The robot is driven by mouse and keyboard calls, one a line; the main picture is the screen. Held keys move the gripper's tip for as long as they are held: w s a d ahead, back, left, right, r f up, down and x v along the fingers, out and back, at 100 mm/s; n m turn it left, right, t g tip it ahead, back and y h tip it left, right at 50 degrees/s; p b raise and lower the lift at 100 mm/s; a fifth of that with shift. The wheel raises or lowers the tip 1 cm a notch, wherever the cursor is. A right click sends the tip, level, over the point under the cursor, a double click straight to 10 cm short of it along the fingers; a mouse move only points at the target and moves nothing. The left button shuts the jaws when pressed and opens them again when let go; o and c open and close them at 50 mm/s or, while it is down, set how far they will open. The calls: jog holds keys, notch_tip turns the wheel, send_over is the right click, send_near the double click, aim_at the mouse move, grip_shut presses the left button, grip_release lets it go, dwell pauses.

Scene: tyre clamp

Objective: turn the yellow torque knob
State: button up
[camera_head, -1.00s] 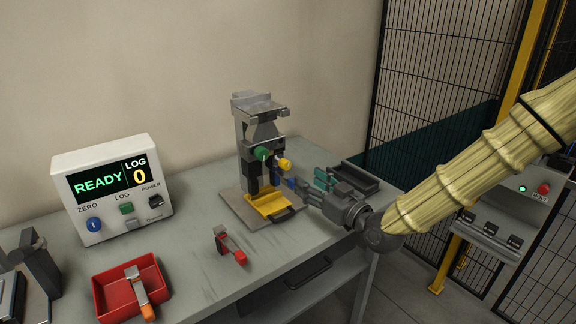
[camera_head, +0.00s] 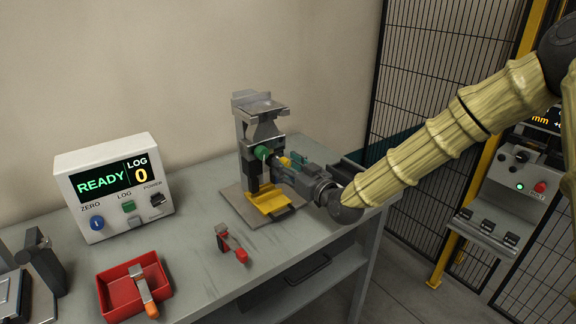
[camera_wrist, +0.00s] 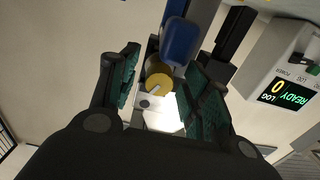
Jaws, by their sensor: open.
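The yellow torque knob (camera_head: 284,161) is on the right side of the grey clamp stand (camera_head: 246,140). In the wrist view the yellow knob (camera_wrist: 158,82) lies between the two spread fingers, ahead of the palm, with a gap visible on both sides. My gripper (camera_head: 290,168) is open, close to the knob from the right, and partly hides it in the head view. Its teal finger pads (camera_wrist: 165,92) show on either side of the knob in the wrist view. A blue part (camera_wrist: 181,42) shows beside the yellow knob.
A yellow tray (camera_head: 270,201) is at the stand's base. A dark bin (camera_head: 352,172) is behind my gripper. A mesh fence (camera_head: 430,90) rises at the right.

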jog(key=c, duration=1.1)
jog(key=shift+o, duration=0.2)
jog(key=shift+m+b, duration=0.3)
jog(key=shift+m, duration=0.5)
jog(key=o, duration=1.1)
jog(key=shift+c, duration=0.2)
jog(key=shift+d, duration=0.1)
jog(key=v, duration=1.2)
